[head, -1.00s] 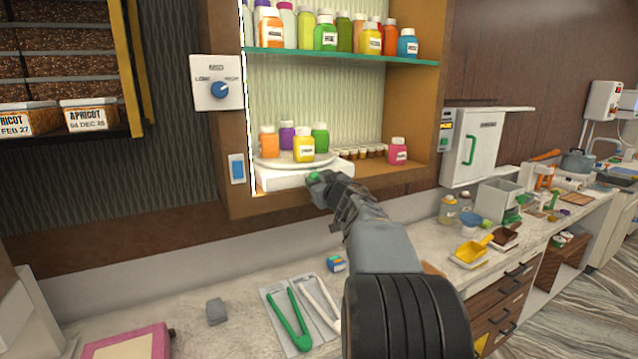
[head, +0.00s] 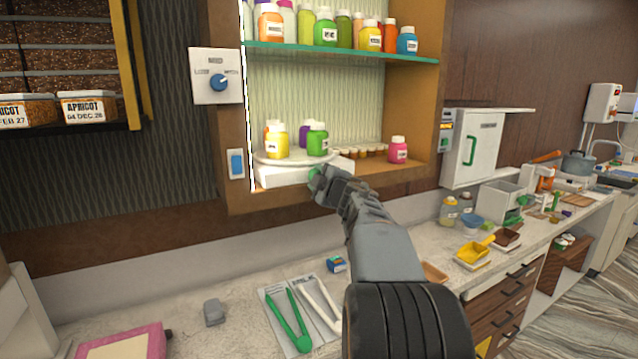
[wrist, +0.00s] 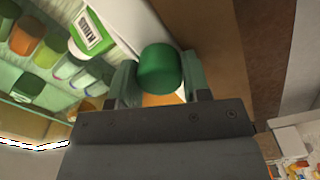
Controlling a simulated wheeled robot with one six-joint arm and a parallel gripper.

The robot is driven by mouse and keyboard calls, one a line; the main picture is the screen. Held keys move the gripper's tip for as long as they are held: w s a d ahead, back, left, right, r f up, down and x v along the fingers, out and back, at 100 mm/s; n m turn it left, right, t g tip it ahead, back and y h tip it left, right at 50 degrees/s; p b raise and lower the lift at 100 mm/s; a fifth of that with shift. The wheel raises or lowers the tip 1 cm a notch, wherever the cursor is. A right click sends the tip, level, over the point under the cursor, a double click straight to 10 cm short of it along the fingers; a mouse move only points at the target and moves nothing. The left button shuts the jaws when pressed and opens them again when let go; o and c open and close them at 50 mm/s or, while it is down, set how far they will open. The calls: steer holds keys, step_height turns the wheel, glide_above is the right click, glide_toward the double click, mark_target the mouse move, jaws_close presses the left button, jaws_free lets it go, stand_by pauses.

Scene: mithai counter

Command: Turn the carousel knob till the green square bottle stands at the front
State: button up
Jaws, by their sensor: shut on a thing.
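The carousel (head: 264,159) is a round white turntable on a white base in the lower bay of the wall cabinet. The green square bottle (head: 318,141) stands at its front right. A yellow bottle (head: 277,145) is at its front left, with a purple bottle (head: 304,133) and an orange bottle (head: 267,128) behind. The green knob (wrist: 160,70) is between my fingers in the wrist view; in the head view it shows partly at the base's front right corner. My gripper (head: 318,180) is shut on the knob.
A pink bottle (head: 398,150) and a row of small cups stand right of the carousel. A glass shelf (head: 345,52) with several bottles is above. Green tongs (head: 298,322) lie on the counter below.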

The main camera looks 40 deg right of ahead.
steer(key=n+b, duration=0.2)
steer(key=n, duration=0.4)
steer(key=shift+n, duration=0.3)
stand_by(0.5)
steer(key=o, duration=0.9)
steer(key=s, duration=0.4)
steer(key=s+a+b, duration=0.1)
steer(key=s, duration=0.4)
steer(key=s+b, duration=0.1)
steer(key=s, duration=0.3)
steer(key=shift+s+a+f, duration=0.25)
steer(key=shift+s+a, duration=0.1)
steer(key=shift+a, duration=0.05)
